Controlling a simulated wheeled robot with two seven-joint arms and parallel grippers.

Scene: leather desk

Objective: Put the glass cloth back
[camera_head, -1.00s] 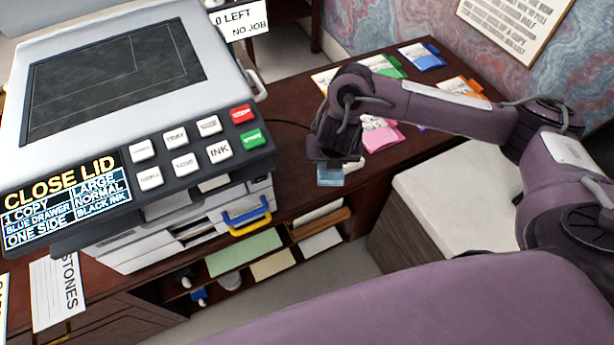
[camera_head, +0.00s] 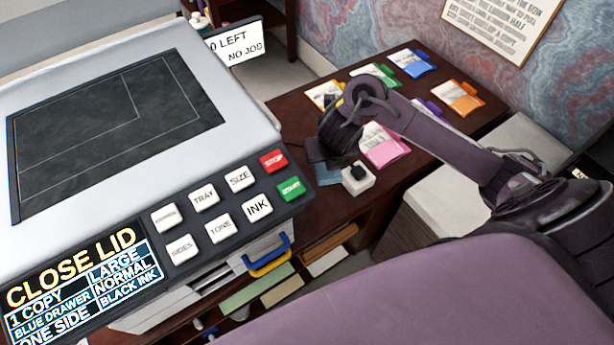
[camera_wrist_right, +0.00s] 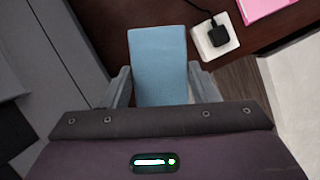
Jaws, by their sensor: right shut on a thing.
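The glass cloth (camera_wrist_right: 158,62) is a flat light-blue piece. In the right wrist view it stands out between the two fingers of my right gripper (camera_wrist_right: 158,88), which is shut on it. In the head view the gripper (camera_head: 322,155) is over the desk just right of the copier, and the cloth (camera_head: 328,174) shows as a small blue patch below it. The arm hides part of it there. The copier's lid is up, with its dark glass (camera_head: 115,130) bare. My left gripper is not in view.
A white block with a black piece on it (camera_head: 358,179) sits close right of the cloth. Pink (camera_head: 388,150), orange (camera_head: 460,97) and other coloured packs lie farther back. The copier's button panel (camera_head: 220,205) and a screen reading CLOSE LID (camera_head: 85,275) are at left.

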